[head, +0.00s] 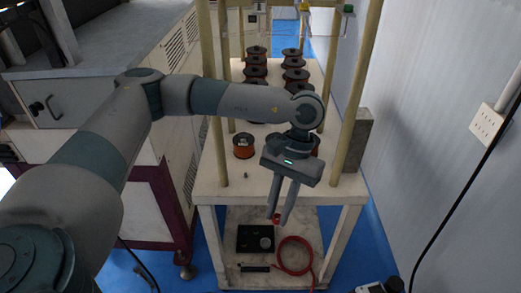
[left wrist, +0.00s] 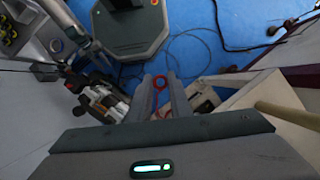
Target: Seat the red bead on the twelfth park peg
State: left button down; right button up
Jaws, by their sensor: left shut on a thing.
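My left gripper (head: 281,216) points down in front of the table's front edge, with its two long fingers close together. It is shut on the small red bead (head: 276,218) at the fingertips. In the left wrist view the red bead (left wrist: 160,84) shows between the tips of the left gripper (left wrist: 161,88). The bead is clear of the tabletop, with the lower shelf behind it in the head view. I cannot make out the park pegs or tell which is the twelfth.
A pale table (head: 232,188) bears several dark-flanged copper wire spools (head: 243,146). Tall wooden posts (head: 216,110) rise from it. A small dark piece (head: 246,175) stands near its front. The lower shelf (head: 228,215) holds a black tray (head: 243,238) and a red hose (head: 283,265).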

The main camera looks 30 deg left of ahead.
pick_arm(q)
jog(key=shift+w, duration=0.1)
pick_arm(e)
jog(key=shift+s+a, duration=0.35)
jog(key=shift+a, duration=0.05)
